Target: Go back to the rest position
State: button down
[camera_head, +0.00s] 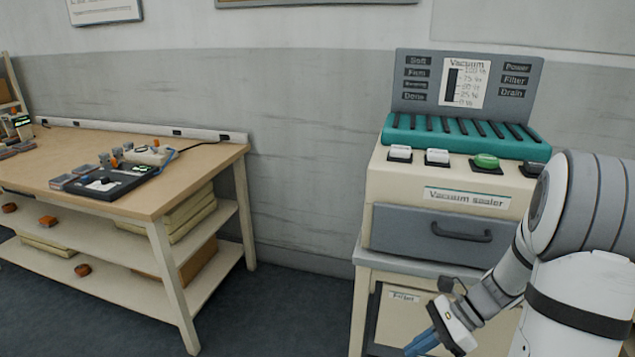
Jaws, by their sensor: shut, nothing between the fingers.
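My gripper (422,343) is at the bottom of the view, right of the middle, with blue fingers pointing down and left. It is shut and nothing shows between the fingers. My white arm comes in from the right and covers part of the machine. The vacuum sealer (388,197) stands behind my arm, a cream box with a teal ribbed top and a grey drawer (400,233) that is closed. My gripper is below that drawer, in front of the lower cabinet (395,318). The fingertips are partly cut off by the frame's bottom edge.
A wooden workbench (207,163) stands at the left, with a black device (105,182) and small parts on top and stacked pads (185,215) on its shelf. Dark floor (280,310) lies open between bench and cabinet. A green button (486,161) and white switches sit on the sealer.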

jog(key=s+a+r+n+t+h+p, duration=0.1)
jog(key=s+r+n+h+p, duration=0.2)
jog(key=r+n, duration=0.3)
jog(key=s+a+r+n+t+h+p, duration=0.1)
jog(key=r+n+p, duration=0.4)
jog(key=r, duration=0.6)
jog(key=s+a+r+n+t+h+p, duration=0.2)
jog(key=s+r+n+h+p, duration=0.2)
jog(key=r+n, duration=0.3)
jog(key=shift+s+a+r+h+p, duration=0.3)
jog(key=shift+s+a+r+h, duration=0.1)
jog(key=shift+s+r+h, duration=0.35)
